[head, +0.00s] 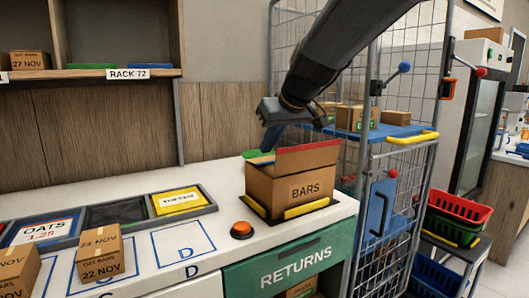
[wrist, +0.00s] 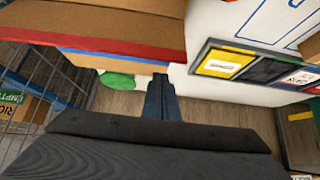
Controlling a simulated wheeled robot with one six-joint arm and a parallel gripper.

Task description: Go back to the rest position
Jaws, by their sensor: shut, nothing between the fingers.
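My gripper (head: 270,138) is at the end of my dark arm, just above the back left of the open cardboard box labelled BARS (head: 290,188). Its fingers are together and hold nothing. In the wrist view my gripper (wrist: 160,82) shows as a thin closed pair of dark blue fingers beside the box's flap edge (wrist: 100,46), which has a red strip. I cannot tell whether the fingertips touch the flap. The inside of the box is mostly hidden.
The box stands on the white counter (head: 205,207) by an orange button (head: 242,229). A wire cage trolley (head: 400,95) with boxes is close on the right. A shelf (head: 95,74) labelled RACK 72 is back left. Small cartons (head: 100,253) stand at front left.

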